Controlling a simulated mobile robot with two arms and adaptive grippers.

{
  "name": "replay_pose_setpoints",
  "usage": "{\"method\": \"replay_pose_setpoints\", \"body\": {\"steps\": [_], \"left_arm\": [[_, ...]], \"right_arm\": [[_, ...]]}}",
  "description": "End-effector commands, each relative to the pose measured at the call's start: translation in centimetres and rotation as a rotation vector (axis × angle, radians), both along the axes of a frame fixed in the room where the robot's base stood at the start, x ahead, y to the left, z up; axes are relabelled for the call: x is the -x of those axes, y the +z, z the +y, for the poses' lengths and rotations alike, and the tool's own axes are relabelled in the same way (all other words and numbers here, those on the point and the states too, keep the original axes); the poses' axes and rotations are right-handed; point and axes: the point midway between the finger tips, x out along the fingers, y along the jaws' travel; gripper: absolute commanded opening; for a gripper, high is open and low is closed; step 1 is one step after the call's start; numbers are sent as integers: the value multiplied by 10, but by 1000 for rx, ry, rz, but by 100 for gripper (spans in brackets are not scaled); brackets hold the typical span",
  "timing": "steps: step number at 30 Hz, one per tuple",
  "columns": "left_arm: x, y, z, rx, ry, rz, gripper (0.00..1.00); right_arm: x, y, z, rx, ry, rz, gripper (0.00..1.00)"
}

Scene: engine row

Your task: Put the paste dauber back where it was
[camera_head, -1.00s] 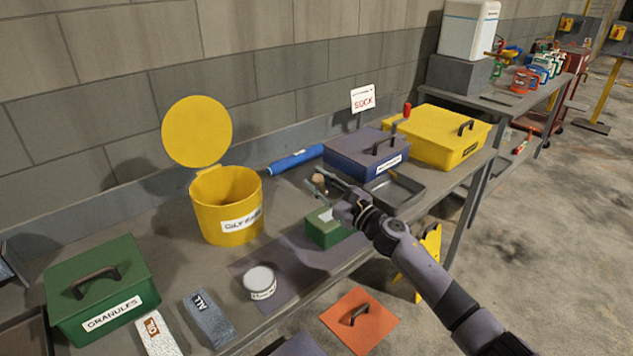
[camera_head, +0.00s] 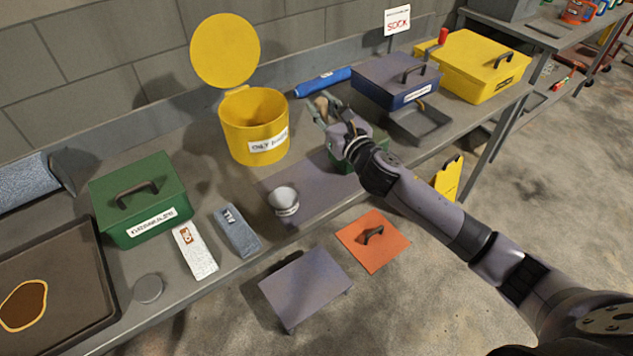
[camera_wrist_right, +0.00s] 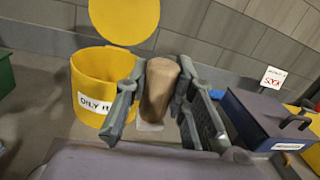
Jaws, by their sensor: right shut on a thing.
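The paste dauber appears as a brown, rounded wooden piece (camera_head: 321,104) held in my right gripper (camera_head: 318,108), above the back part of the bench. In the right wrist view the brown piece (camera_wrist_right: 159,90) stands between the two fingers, with a pale patch visible below it. My right gripper is shut on it. A small grey-white tin (camera_head: 284,201) with a label sits on a dark mat (camera_head: 309,180) at the front of the bench, apart from the gripper. A flat grey disc (camera_head: 148,289) lies farther left. My left gripper is out of view.
A yellow bin (camera_head: 238,140) with its lid raised stands left of the gripper. A small green box (camera_head: 372,157) is partly hidden under my right arm. A blue box (camera_head: 375,85), a dark tray (camera_head: 425,125) and a blue roll (camera_head: 322,81) are close by. A green box (camera_head: 120,205) stands left.

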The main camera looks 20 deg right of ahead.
Motion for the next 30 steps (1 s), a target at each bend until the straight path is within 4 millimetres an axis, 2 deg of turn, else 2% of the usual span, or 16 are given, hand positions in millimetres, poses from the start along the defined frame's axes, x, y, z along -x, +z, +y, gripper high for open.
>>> {"method": "replay_pose_setpoints", "body": {"steps": [1,6,8,21,25,30], "left_arm": [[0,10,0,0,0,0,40],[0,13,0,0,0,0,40],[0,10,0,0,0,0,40],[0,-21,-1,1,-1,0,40],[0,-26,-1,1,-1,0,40],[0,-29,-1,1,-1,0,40]], "right_arm": [[8,5,9,-24,-9,18,0],[22,-8,21,-62,-33,50,0],[23,-21,21,-65,-37,55,0],[22,-137,21,-68,-37,52,0],[22,-156,21,-64,-37,50,0],[22,-168,21,-61,-35,49,0]]}}
